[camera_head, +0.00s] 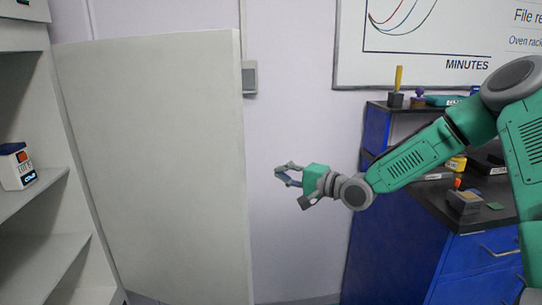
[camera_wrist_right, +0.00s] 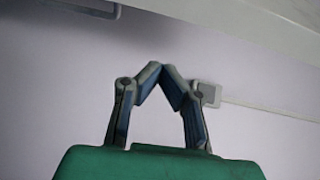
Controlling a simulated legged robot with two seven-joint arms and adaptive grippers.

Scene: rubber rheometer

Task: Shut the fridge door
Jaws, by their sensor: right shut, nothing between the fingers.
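The fridge door (camera_head: 155,170) is a large pale panel standing open at the left of the head view. Its left edge meets the fridge body, and its free edge is near the middle of the picture. The fridge interior, with shelves (camera_head: 40,245), is exposed at the far left. My right gripper (camera_head: 278,173) is shut and empty, to the right of the door's free edge with a gap in the picture. In the right wrist view its fingertips (camera_wrist_right: 163,68) meet with nothing between them. My left gripper is not in view.
A small labelled box (camera_head: 16,167) sits on a fridge shelf. A blue cabinet (camera_head: 400,240) with a dark top and several small items stands at the right, behind my right arm. A whiteboard (camera_head: 440,45) and a wall switch (camera_head: 249,77) are on the wall.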

